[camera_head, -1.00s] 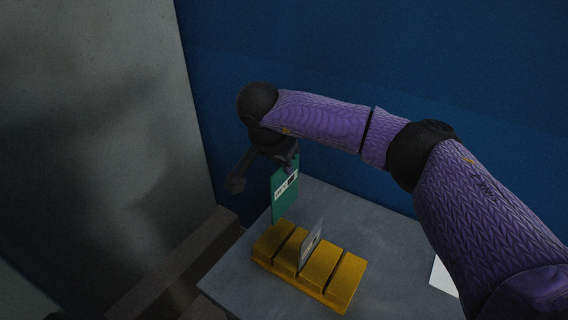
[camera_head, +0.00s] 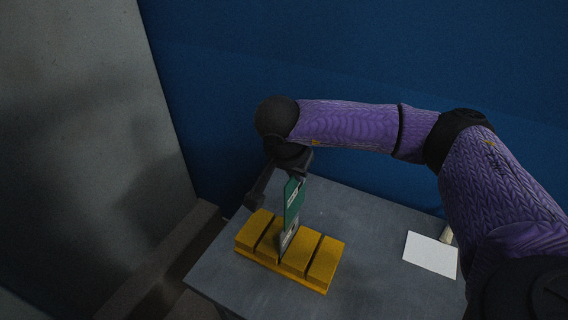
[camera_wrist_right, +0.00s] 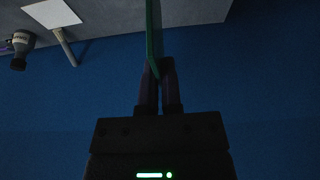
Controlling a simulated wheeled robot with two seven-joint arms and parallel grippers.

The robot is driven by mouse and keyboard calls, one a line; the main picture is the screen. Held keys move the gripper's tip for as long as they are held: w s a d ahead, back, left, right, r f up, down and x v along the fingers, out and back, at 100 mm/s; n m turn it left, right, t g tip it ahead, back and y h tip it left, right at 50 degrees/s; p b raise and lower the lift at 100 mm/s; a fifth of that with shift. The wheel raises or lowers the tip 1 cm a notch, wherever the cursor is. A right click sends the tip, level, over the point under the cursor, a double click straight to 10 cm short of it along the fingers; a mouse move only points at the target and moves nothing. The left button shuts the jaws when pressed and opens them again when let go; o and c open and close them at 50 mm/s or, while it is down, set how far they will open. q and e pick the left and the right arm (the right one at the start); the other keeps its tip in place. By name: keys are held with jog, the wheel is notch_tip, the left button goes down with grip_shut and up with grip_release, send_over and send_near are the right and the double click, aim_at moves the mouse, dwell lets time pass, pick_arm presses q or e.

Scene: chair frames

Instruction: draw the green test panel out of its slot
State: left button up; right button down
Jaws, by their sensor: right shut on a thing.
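The green test panel (camera_head: 294,200) hangs upright from my right gripper (camera_head: 298,174), which is shut on its upper part. In the right wrist view, the panel (camera_wrist_right: 153,38) shows edge-on between the fingers (camera_wrist_right: 160,82). The yellow slotted rack (camera_head: 325,262) stands on the grey table. My left gripper is not in view.
A white card (camera_head: 431,254) lies on the right of the grey table (camera_head: 365,235), beside a small pale cylinder (camera_head: 446,235). The wrist view shows the card with a rod and a dark round object (camera_wrist_right: 20,45). A blue wall is behind; the table between rack and card is clear.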

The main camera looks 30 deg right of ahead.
jog(key=s+d, duration=0.2)
jog(key=s, duration=0.1)
jog(key=s+d, duration=0.1)
jog(key=s, duration=0.1)
jog(key=shift+p, duration=0.3)
dwell(0.4)
notch_tip(320, 180, down, 8)
jog(key=b, duration=0.7)
jog(key=shift+f, duration=0.2)
